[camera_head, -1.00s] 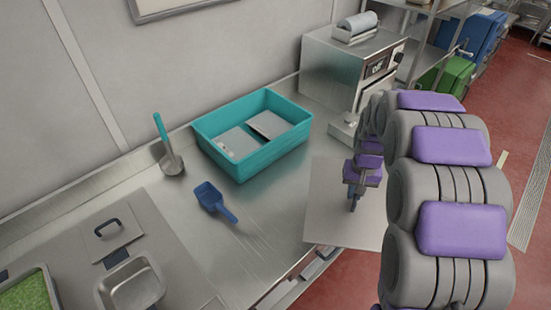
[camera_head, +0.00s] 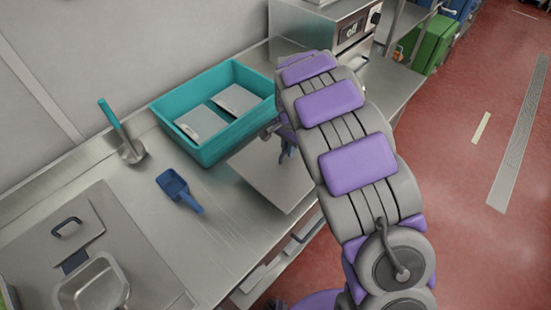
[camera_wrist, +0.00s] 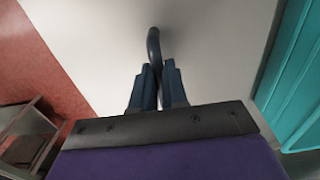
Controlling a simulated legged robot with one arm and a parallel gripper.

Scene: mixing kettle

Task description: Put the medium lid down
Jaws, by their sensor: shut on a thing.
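My gripper (camera_wrist: 158,85) is shut on the dark curved handle (camera_wrist: 153,45) of a flat, light grey lid (camera_wrist: 215,50) in the wrist view. In the head view the lid (camera_head: 268,182) is a square plate held beside the teal bin's front right side, reaching past the counter's front edge. My gripper (camera_head: 287,148) shows small above it, partly hidden by my arm. The lid hides part of the counter, and I cannot tell whether it touches the counter or the bin.
The teal bin (camera_head: 207,152) holds two flat grey lids (camera_head: 200,122). A blue scoop (camera_head: 178,190) and a teal-handled tool (camera_head: 120,130) lie left of it. A small lid with a handle (camera_head: 62,245) and a steel pan (camera_head: 92,285) are at lower left. Bare counter (camera_head: 215,215) lies near the scoop.

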